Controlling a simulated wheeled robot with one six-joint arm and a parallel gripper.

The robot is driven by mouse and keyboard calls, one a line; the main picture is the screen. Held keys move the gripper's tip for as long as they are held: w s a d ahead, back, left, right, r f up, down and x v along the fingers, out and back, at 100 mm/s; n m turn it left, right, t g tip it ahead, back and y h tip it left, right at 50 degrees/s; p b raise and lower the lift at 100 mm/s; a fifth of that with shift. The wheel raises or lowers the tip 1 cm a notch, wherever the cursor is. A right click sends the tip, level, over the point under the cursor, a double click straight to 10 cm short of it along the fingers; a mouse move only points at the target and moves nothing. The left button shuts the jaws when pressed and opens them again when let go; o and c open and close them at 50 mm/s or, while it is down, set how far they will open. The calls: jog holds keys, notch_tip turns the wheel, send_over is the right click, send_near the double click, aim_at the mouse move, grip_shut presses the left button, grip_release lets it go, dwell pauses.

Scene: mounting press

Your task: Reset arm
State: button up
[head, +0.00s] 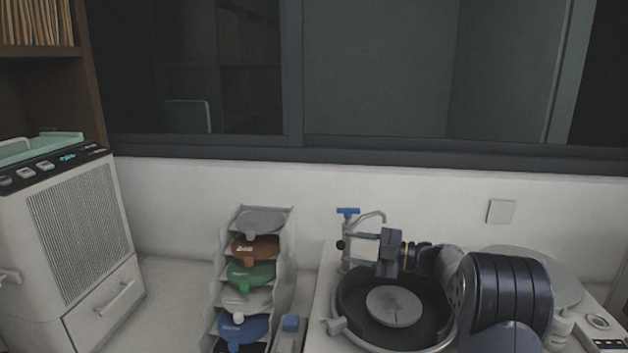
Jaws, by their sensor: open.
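My arm (505,292) reaches in from the lower right, its dark links pointing left. My gripper (372,252) is at its left end, above the back edge of a round black bowl (348,303) with a grey disc (394,306) in it. The gripper is open, and I see nothing held in it. It is small and seen from the side, close in line with a metal tap with a blue handle (348,212). I cannot tell whether they touch. My arm hides part of the machine's right side.
A tiered rack (284,262) with coloured discs stands left of the bowl. A small grey item with a blue top (291,323) is beside it. A white cabinet machine (75,235) stands at far left. The counter between cabinet and rack is clear. A wall and dark window are behind.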

jog(key=b+v, duration=0.1)
jog(key=v, duration=0.5)
jog(key=w+a+m+t+h+p, duration=0.2)
jog(key=w+a+t, duration=0.3)
jog(key=a, duration=0.7)
jog(key=shift+a+m+h, duration=0.35)
jog(key=shift+m+h, duration=0.05)
jog(key=shift+m, duration=0.5)
jog(key=shift+r, duration=0.15)
